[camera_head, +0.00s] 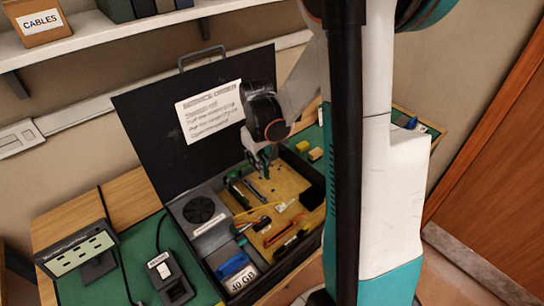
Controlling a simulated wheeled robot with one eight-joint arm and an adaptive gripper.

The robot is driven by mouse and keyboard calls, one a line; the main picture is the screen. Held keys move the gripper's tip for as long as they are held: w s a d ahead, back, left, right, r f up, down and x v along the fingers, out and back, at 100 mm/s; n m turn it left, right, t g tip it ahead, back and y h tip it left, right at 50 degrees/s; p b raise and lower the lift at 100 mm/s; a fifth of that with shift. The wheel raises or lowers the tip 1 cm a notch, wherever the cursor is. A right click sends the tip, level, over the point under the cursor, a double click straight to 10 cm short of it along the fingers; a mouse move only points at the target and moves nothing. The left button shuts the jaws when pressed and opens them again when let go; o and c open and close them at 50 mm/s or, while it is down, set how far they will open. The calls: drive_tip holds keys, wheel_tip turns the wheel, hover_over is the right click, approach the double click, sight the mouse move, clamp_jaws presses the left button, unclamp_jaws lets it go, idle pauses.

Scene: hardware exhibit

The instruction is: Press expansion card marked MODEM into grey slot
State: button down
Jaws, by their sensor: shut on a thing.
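My gripper (261,166) reaches down into the open black case (327,195), over the back part of a yellow-tan board (268,203). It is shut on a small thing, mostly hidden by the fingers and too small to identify. No MODEM marking is legible. A green and dark long part (238,190) lies just left of and below the gripper. A dark greyish strip (254,190) lies on the board below the gripper; I cannot tell whether it is the grey slot. An orange strip (281,233) and a black strip (291,243) lie nearer the front.
The case lid (150,130) stands upright behind, bearing a printed sheet (210,112). A fan (199,210), a blue part (232,263) and a 40 GB unit (242,279) fill the case's left and front. A switch box (170,279) stands outside, left.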

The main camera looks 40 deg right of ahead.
drive_tip(key=shift+w+a+f+b, duration=0.15)
drive_tip(key=shift+a+f+b, duration=0.1)
drive_tip(key=shift+f+b, duration=0.6)
drive_tip(key=shift+w+a+f+b, duration=0.1)
drive_tip(key=shift+a+f+b, duration=0.3)
drive_tip(key=shift+f, duration=0.8)
drive_tip(key=shift+w+a+f+b, duration=0.15)
drive_tip(key=shift+f+b, duration=0.6)
drive_tip(key=shift+f, duration=0.3)
drive_tip(key=shift+f+b, duration=1.55)
drive_tip(key=shift+f, duration=0.15)
idle(0.8)
drive_tip(key=c, duration=1.7)
unclamp_jaws()
drive_tip(key=o, duration=0.3)
drive_tip(key=shift+r+p, duration=0.45)
drive_tip(key=shift+r, duration=0.25)
